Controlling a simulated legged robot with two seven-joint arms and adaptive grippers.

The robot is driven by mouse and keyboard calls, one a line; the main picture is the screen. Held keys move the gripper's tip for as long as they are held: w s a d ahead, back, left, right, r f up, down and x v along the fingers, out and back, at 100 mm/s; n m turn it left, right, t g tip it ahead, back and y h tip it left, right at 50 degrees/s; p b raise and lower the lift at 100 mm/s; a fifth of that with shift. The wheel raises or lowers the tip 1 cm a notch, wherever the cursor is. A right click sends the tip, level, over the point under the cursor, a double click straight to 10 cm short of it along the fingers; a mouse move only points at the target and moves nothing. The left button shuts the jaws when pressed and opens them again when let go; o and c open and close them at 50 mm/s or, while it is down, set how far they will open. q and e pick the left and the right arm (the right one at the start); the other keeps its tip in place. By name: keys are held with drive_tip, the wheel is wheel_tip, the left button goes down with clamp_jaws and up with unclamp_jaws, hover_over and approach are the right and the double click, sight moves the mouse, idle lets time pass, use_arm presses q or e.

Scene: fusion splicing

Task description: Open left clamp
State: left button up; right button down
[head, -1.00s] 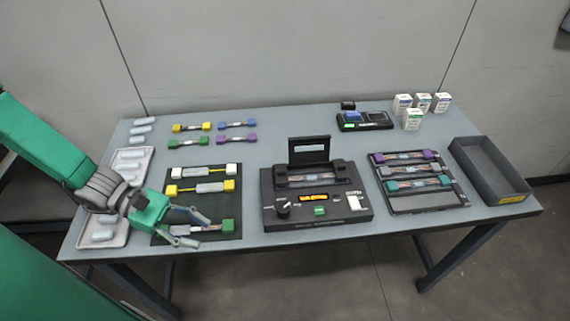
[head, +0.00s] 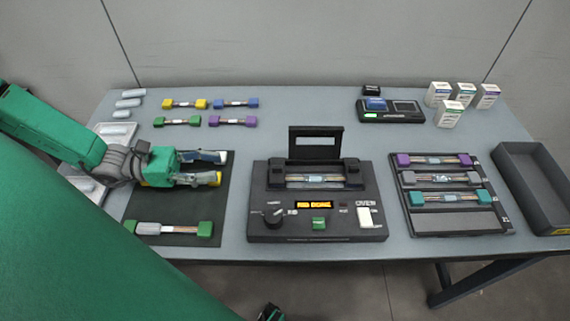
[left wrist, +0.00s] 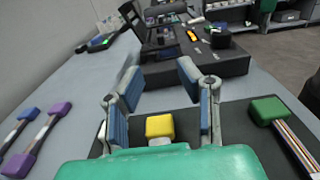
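The black fusion splicer (head: 317,220) stands in the middle of the table with its lid (head: 315,143) upright. Its left clamp (head: 277,174) and right clamp (head: 351,172) are dark blocks at the ends of a fiber; both look closed down. My left gripper (head: 220,168) is over the dark mat, left of the splicer, pointing toward it. In the left wrist view its fingers (left wrist: 160,75) are spread, with the splicer (left wrist: 205,68) ahead. A yellow block (left wrist: 160,126) shows between the fingers, apparently below and not gripped.
The dark mat (head: 180,215) holds white, yellow and green-ended pieces, partly hidden by my gripper. A rack (head: 455,222) with several fiber pieces and an empty grey bin (head: 535,185) are to the right. Bare table lies between mat and splicer.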

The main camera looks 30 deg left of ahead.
sight(272, 167)
use_arm(q)
drive_tip(key=shift+w+a+f, duration=0.1)
drive_tip(key=shift+w+f, duration=0.1)
drive_tip(key=shift+f, duration=0.1)
drive_tip(key=shift+w+b, duration=0.1)
drive_tip(key=shift+b, duration=0.2)
drive_tip(key=b+x, duration=0.6)
drive_tip(key=x, duration=0.6)
drive_tip(key=shift+d+r, duration=0.15)
drive_tip(key=shift+d, duration=0.2)
drive_tip(key=shift+w+d+b, duration=0.25)
drive_tip(key=shift+d+b, duration=0.1)
drive_tip(key=shift+d, duration=0.05)
drive_tip(key=shift+r, duration=0.1)
drive_tip(key=shift+d, duration=0.1)
clamp_jaws()
